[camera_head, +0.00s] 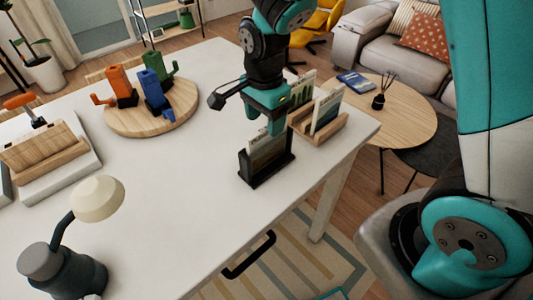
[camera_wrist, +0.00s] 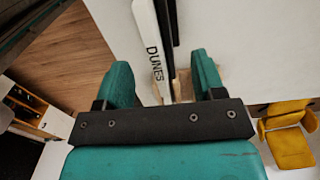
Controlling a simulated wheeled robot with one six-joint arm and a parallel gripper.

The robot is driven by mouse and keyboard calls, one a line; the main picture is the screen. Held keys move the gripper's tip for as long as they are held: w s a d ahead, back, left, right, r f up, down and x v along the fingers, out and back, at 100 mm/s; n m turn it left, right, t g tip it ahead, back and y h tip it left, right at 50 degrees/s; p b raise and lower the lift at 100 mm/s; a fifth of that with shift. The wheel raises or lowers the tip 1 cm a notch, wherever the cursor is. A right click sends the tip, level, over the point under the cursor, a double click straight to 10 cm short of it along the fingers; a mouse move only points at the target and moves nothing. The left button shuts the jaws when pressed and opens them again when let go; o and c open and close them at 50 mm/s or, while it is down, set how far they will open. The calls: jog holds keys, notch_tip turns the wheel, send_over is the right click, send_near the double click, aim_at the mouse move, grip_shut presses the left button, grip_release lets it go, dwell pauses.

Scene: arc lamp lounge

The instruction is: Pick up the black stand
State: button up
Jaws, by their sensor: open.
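The black stand (camera_head: 268,176) stands on the white table near its right edge and holds an upright picture card. My gripper (camera_head: 268,122) is directly above it, pointing down, with its fingers apart. In the wrist view, my gripper (camera_wrist: 163,80) has a teal finger on each side of a white card edge (camera_wrist: 147,40) marked "DUNES". A narrow dark strip (camera_wrist: 170,20) beside that card looks like part of the stand. I cannot tell whether the fingers touch anything.
A wooden holder (camera_head: 333,131) with cards stands close behind the stand. A round wooden board (camera_head: 125,124) with orange, blue and green cactus-like pieces is to the left. A lamp (camera_head: 98,197) is front left. The table (camera_head: 190,190) is clear between them.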

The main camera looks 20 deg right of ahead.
aim_at(266, 138)
jog(key=shift+d+f+p, duration=0.15)
jog(key=shift+f+p, duration=0.65)
jog(key=shift+f, duration=2.25)
grip_shut()
